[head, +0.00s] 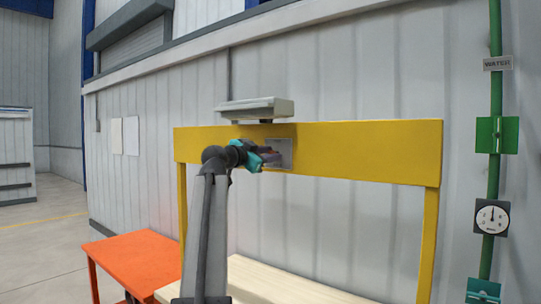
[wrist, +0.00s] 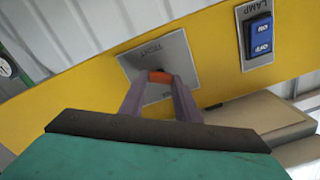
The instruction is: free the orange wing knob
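The orange wing knob (wrist: 158,77) sits on a grey metal plate (wrist: 172,52) on the yellow crossbeam. The plate has a printed word that appears upside down in the wrist view. My gripper (wrist: 160,82) points at the plate, one purple-grey finger on each side of the knob. The knob fills the gap between the fingertips, and the fingers look shut on it. In the head view my teal gripper (head: 268,153) is at the left edge of the grey plate (head: 284,153); the knob cannot be made out there.
A blue lamp switch (wrist: 260,36) is on the beam near the plate. A grey lamp housing (head: 255,108) is above the yellow beam (head: 370,150). A pale wooden bench (head: 270,285) is below, with an orange table (head: 135,262) at left. A green pipe (head: 495,170) with a gauge runs at right.

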